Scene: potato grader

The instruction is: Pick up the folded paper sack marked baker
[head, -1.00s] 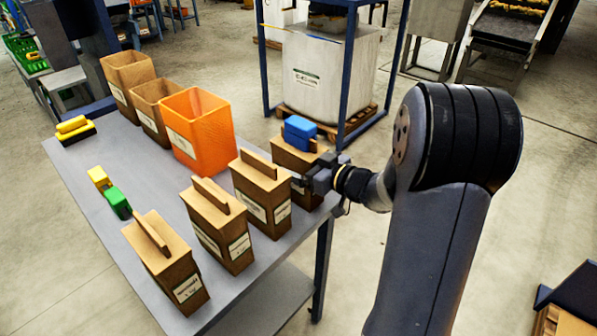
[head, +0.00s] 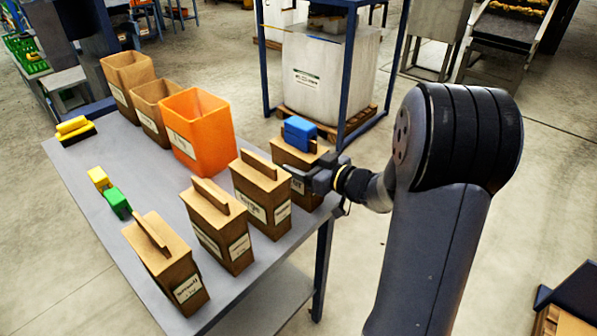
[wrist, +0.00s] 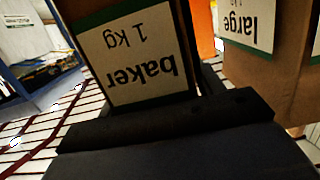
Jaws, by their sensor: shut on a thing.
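The folded paper sack marked baker (head: 289,159) is the brown one at the right end of the front row of sacks in the head view. Its white label with a green edge reads "baker 1 kg" upside down in the wrist view (wrist: 138,55), where the sack fills the upper middle. My gripper (head: 302,177) is at the sack's right-hand side in the head view and is shut on it. The dark jaws (wrist: 165,118) cross below the label in the wrist view. The sack looks upright at the table edge; its underside is hidden.
A neighbouring sack marked large (head: 262,195) stands close on the left, with two more sacks beyond. A blue block (head: 299,132) shows at the baker sack's top. An orange bin (head: 197,132) and open brown boxes stand behind on the grey table (head: 150,190).

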